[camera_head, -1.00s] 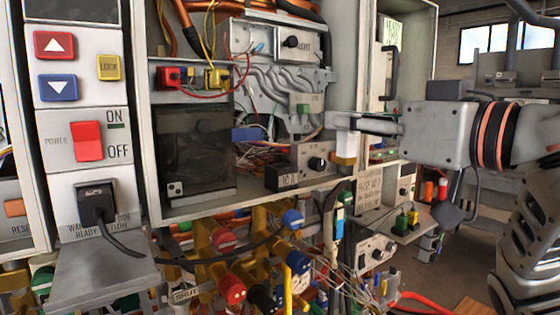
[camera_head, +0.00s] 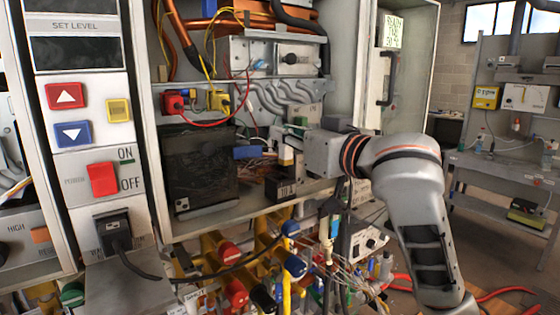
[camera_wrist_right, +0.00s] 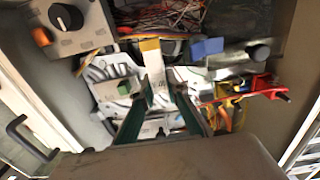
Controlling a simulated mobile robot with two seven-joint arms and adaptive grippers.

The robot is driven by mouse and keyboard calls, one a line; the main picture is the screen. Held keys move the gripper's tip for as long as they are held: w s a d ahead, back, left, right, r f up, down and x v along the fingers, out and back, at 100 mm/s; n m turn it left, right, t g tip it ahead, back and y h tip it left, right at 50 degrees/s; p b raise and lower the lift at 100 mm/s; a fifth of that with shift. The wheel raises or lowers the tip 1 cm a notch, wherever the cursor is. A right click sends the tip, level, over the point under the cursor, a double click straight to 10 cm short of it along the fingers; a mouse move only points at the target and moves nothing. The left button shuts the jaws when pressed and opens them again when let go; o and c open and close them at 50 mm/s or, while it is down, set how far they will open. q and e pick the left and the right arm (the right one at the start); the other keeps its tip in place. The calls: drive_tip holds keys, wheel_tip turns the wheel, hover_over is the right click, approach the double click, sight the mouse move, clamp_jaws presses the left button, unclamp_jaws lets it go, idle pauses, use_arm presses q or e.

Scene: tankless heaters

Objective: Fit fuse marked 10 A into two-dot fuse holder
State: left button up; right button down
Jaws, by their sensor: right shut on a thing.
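My right gripper (camera_head: 289,134) reaches into the open cabinet from the right, shut on a white block with a yellow band (camera_head: 285,154). In the right wrist view, the block (camera_wrist_right: 153,62) sits between the fingertips (camera_wrist_right: 161,92). No 10 A marking is readable on it. A black block labelled 10 A (camera_head: 281,189) stands on the cabinet floor just below the held block. To the left is a dark box (camera_head: 197,160) with a small white tag bearing dots (camera_head: 183,204) at its lower left; I cannot tell whether it is the two-dot holder. My left gripper is not in view.
A red connector (camera_head: 173,101) and a yellow one (camera_head: 217,102) with wires sit above the dark box. A blue block (camera_head: 247,152) is left of the held block. Valves and pipes (camera_head: 235,290) crowd below the cabinet.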

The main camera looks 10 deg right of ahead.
sight(281, 146)
drive_tip(key=w+f, duration=0.2)
drive_tip(key=f, duration=0.1)
drive_tip(key=shift+a, duration=0.4)
drive_tip(key=shift+f, duration=2.25)
drive_tip(key=c, duration=2.1)
unclamp_jaws()
drive_tip(key=shift+a, duration=0.1)
drive_tip(key=shift+o, duration=0.6)
drive_tip(key=shift+w+f, duration=0.1)
drive_tip(key=shift+w, duration=0.2)
drive_tip(key=shift+s+r, duration=0.25)
drive_tip(key=shift+r, duration=0.05)
drive_tip(key=shift+w, duration=0.1)
